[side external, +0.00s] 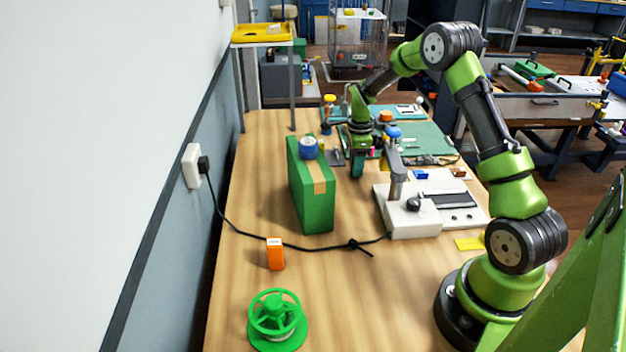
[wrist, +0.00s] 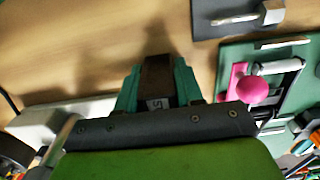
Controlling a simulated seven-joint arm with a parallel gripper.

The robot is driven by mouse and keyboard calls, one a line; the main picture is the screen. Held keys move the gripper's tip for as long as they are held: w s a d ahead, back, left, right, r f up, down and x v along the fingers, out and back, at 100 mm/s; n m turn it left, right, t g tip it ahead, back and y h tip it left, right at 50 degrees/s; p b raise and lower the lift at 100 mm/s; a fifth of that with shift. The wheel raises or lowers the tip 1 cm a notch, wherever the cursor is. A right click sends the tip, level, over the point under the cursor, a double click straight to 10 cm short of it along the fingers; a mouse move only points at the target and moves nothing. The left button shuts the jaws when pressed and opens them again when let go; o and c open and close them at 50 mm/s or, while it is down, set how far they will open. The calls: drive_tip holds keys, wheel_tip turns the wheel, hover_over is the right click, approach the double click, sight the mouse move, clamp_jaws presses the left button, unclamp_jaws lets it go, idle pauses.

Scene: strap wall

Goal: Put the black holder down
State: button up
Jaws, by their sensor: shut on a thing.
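My gripper (wrist: 157,92) has teal fingers, shut on a dark, brownish-black block, which I take as the black holder (wrist: 157,72). A small pale label with a mark shows on the block, low between the fingers. In the side external view, my gripper (side external: 357,163) points down over the far part of the wooden table, just right of the green box. The held block cannot be made out there. Whether its lower end touches the table cannot be told.
A green box (side external: 318,200) with a blue roll (side external: 309,148) on top stands left of my gripper. A white device (side external: 412,218) with a post stands to the right. A pink knob (wrist: 252,90) sits on a teal board. Bare wood shows at the wrist view's upper left.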

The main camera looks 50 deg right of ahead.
drive_tip(key=shift+f, duration=0.15)
drive_tip(key=o, duration=1.1)
